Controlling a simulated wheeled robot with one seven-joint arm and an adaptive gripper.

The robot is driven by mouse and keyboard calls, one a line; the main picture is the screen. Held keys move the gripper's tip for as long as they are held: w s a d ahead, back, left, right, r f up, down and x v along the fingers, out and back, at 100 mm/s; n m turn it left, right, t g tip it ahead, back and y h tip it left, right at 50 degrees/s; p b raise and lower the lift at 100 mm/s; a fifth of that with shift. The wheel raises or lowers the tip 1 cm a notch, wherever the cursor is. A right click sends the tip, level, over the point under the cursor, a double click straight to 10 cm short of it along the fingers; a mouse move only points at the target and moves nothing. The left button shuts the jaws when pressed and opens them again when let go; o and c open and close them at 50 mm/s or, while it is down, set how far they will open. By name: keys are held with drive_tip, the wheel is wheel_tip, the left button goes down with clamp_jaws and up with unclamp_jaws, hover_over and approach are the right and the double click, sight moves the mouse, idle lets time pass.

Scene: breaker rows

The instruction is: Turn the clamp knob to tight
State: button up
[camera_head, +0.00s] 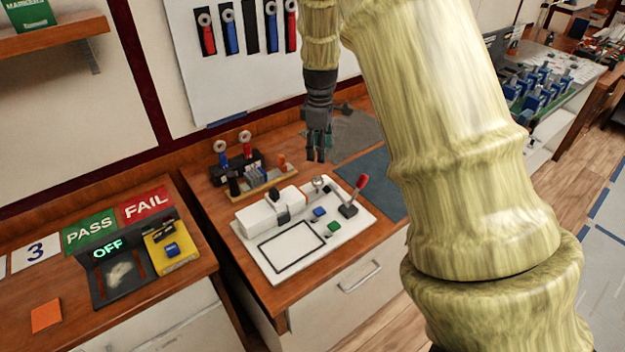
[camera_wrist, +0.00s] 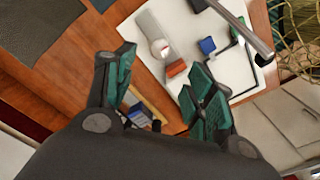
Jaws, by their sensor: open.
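A white panel (camera_head: 291,268) lies on the wooden bench in the head view. On it stand a white block with a black knob (camera_head: 272,193), a round silver-grey knob (camera_head: 318,183) and a red-handled lever (camera_head: 355,192). I cannot tell for sure which knob is the clamp knob. My gripper (camera_head: 318,154) is open and empty, pointing down above the bench behind the panel. In the wrist view its green-padded fingers (camera_wrist: 162,78) are spread, with part of the white panel (camera_wrist: 236,72) and a pale round part (camera_wrist: 160,48) beyond them.
A blue button (camera_head: 319,212) and a green button (camera_head: 334,227) sit on the panel. A wooden tool rack (camera_head: 262,187) is left of my gripper. A station with an OFF display (camera_head: 108,247) stands at left. A blue-grey mat (camera_head: 382,180) lies at right.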

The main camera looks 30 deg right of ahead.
sight(318, 178)
drive_tip(key=shift+a+f+p, duration=0.15)
drive_tip(key=shift+f+p, duration=1.75)
drive_tip(key=shift+f, duration=3.5)
drive_tip(key=c, duration=1)
